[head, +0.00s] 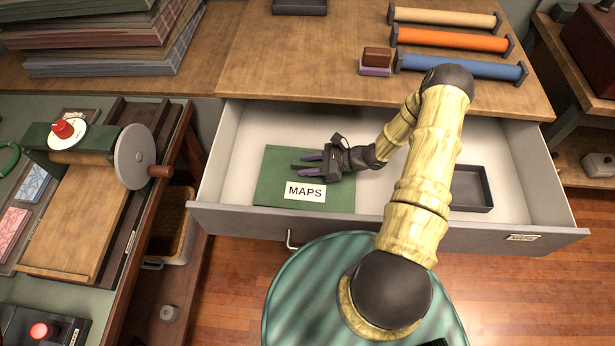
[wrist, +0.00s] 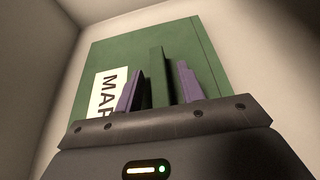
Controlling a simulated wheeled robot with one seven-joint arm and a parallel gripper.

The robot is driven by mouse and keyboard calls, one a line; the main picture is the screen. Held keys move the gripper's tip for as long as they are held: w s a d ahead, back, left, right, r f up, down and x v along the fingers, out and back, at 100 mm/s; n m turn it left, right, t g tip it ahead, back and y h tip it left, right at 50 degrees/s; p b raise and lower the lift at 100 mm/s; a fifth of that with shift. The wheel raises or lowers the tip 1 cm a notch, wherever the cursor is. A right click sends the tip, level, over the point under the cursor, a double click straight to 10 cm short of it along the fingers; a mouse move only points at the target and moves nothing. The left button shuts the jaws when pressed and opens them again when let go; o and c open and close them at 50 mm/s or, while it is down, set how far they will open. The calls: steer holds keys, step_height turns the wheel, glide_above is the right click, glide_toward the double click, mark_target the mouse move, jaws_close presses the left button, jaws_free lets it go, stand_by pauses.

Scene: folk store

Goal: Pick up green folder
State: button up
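The green folder (head: 268,170) lies flat in the open drawer, with a white label reading MAPS facing up. It also shows in the wrist view (wrist: 205,55), where part of the label is hidden. A narrow green ridge (wrist: 158,75) stands up from the folder. My gripper (head: 308,162) is low over the folder, with its dark body toward the folder's right side. In the wrist view its two purple fingers (wrist: 160,88) are apart, one on each side of the ridge. Small gaps show beside the ridge, and I cannot tell whether either finger touches it.
The drawer (head: 380,216) has pale walls and a grey front. A dark empty tray (head: 472,188) sits at its right. Rolled tubes, an orange one (head: 450,41) among them, lie on the cabinet top.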

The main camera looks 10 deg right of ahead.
mark_target(308, 164)
jaws_close()
steer(key=shift+r, duration=0.1)
step_height(308, 164, up, 10)
steer(key=shift+f, duration=0.1)
stand_by(0.4)
stand_by(0.4)
